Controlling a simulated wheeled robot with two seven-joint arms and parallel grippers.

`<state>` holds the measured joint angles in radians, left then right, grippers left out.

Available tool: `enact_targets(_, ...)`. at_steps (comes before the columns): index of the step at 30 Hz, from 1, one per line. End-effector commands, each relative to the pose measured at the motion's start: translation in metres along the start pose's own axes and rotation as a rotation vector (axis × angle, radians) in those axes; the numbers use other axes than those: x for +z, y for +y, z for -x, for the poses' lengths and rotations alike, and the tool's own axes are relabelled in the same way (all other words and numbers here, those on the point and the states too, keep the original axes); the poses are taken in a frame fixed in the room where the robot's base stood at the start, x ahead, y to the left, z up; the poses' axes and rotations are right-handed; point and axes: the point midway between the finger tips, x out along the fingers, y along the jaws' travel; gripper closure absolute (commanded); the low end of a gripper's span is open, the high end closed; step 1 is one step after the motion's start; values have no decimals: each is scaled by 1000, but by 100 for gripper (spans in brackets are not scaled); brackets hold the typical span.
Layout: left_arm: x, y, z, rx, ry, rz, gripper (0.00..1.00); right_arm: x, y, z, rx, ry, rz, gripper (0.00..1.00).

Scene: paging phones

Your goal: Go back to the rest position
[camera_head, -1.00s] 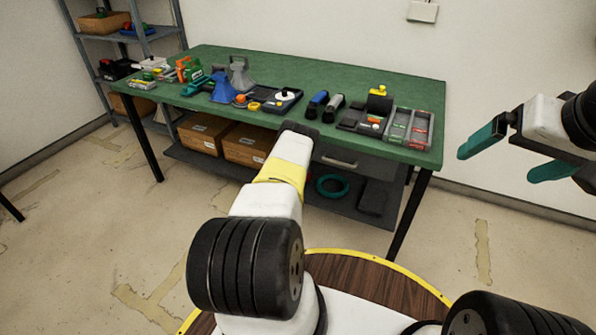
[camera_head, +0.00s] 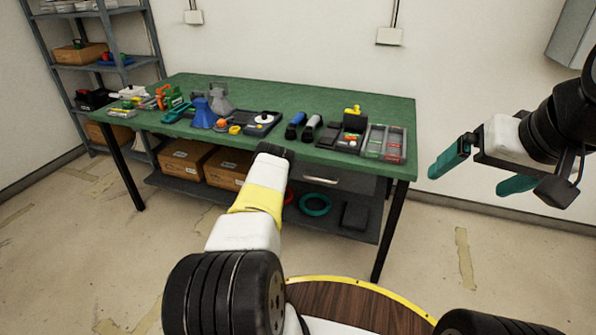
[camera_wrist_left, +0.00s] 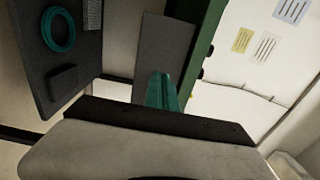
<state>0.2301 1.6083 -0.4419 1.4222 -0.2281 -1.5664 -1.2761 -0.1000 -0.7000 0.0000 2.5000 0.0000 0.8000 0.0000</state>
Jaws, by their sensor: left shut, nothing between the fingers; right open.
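My left arm (camera_head: 248,215) reaches from the bottom of the head view toward the front of the green-topped workbench (camera_head: 285,97); its gripper is hidden there behind the arm. In the left wrist view my left gripper (camera_wrist_left: 162,90) shows its teal fingers together, shut and empty, near the bench's grey drawer unit and green edge. My right gripper (camera_head: 468,182) is at the right of the head view, in the air to the right of the bench. Its two teal fingers are spread apart, with nothing between them.
The bench carries a blue funnel-shaped item (camera_head: 203,113), a grey tray with compartments (camera_head: 384,143) and several small items. Cardboard boxes (camera_head: 184,159) and a teal ring (camera_head: 315,204) lie on its lower shelf. A metal shelf rack (camera_head: 70,68) stands left. The floor at right is clear.

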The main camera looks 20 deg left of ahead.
Motion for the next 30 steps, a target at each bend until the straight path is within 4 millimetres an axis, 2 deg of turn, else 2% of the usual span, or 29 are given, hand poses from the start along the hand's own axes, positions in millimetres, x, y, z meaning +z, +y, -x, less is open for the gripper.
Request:
enact_targets(3,0,0,17,1,-1,0,100,0,0,0,0,0,0,3)
enact_targets(7,0,0,26,0,0,-1,100,0,0,0,0,0,0,3)
enact_targets(11,1,-3,27,0,-2,1,100,0,0,0,0,0,0,3)
enact_targets(14,6,-17,16,8,-22,21,100,0,0,0,0,0,0,3)
enact_targets(17,17,-50,-4,32,-68,75,100,0,0,0,0,0,0,3)
enact_targets(22,33,-127,-38,99,-182,246,100,0,0,0,0,0,0,3)
enact_targets(26,34,-187,-48,150,-258,401,100,0,0,0,0,0,0,3)
enact_targets(30,24,-249,-44,206,-326,576,100,0,0,0,0,0,0,3)
